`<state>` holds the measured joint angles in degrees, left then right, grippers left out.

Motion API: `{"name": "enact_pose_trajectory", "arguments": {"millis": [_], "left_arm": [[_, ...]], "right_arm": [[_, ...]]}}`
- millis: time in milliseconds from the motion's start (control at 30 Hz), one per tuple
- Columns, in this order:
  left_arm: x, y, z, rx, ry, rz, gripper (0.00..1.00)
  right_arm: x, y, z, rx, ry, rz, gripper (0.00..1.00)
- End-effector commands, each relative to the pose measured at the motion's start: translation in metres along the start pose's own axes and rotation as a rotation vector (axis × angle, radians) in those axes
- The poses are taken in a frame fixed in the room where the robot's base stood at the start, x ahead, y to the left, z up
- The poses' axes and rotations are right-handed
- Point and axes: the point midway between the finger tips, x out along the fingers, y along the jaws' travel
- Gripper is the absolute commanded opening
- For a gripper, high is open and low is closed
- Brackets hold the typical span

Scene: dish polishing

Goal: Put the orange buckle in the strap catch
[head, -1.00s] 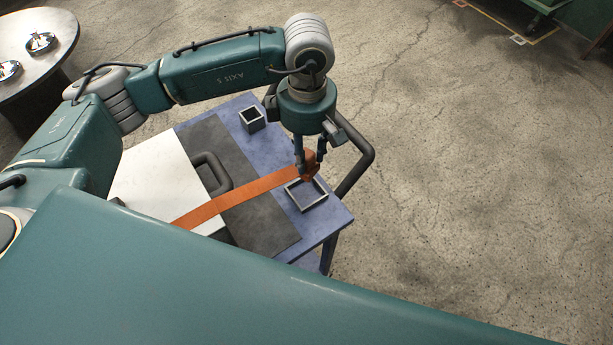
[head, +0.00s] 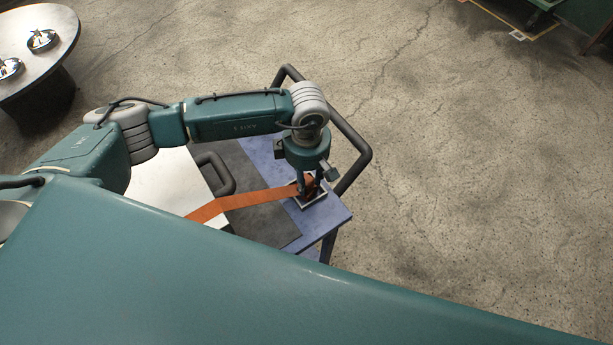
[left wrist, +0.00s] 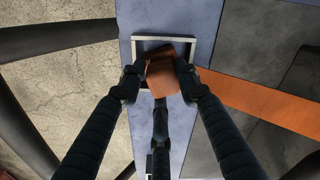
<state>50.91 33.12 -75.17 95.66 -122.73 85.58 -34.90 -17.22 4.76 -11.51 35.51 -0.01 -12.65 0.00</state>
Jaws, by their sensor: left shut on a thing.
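The orange buckle (left wrist: 163,76) is at the end of a flat orange strap (head: 255,199). My left gripper (head: 308,192) points down and is shut on the buckle, with fingers on both sides of it in the left wrist view (left wrist: 163,75). The strap catch (head: 322,200) is a grey square frame on the blue tabletop. The buckle is over or inside the frame's opening; I cannot tell whether it touches the bottom. The catch's rim also shows in the left wrist view (left wrist: 167,39). My fingers hide part of the buckle and catch. My right gripper is out of view.
A dark tubular rail (head: 352,138) borders the blue table (head: 330,218). A round table (head: 38,62) stands far left.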

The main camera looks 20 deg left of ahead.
Motion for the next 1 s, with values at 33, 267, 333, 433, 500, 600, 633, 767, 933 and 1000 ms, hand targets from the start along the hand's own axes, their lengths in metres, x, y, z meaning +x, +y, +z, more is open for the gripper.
{"name": "enact_pose_trajectory", "arguments": {"millis": [33,267,333,433,500,600,633,767,933,1000], "left_arm": [[0.001,0.0,0.0,0.0,0.0,0.001,0.0],[0.002,0.0,0.0,0.0,0.0,0.0,0.51],[0.002,0.0,0.0,0.0,0.0,0.0,0.51],[0.002,0.0,0.0,-0.001,0.0,0.0,0.51],[0.002,0.0,0.0,-0.001,0.0,0.0,0.51],[-0.002,0.0,0.0,-0.001,0.0,0.0,0.51],[-0.004,0.0,0.0,-0.001,0.0,0.0,0.51],[-0.019,0.002,0.0,0.0,-0.002,0.006,0.51],[-0.057,0.002,0.0,0.0,-0.002,0.007,0.51],[-0.072,0.002,0.0,0.002,-0.001,0.006,0.51]], "right_arm": [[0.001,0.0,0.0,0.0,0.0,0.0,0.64],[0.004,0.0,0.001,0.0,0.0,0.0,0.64],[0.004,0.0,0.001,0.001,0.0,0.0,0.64],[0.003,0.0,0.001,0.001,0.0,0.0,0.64],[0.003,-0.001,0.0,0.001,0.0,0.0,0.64],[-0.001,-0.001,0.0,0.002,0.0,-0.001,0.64],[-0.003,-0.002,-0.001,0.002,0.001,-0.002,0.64],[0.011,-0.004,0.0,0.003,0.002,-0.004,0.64],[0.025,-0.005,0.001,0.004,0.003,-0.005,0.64],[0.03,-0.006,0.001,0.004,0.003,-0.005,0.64]]}}
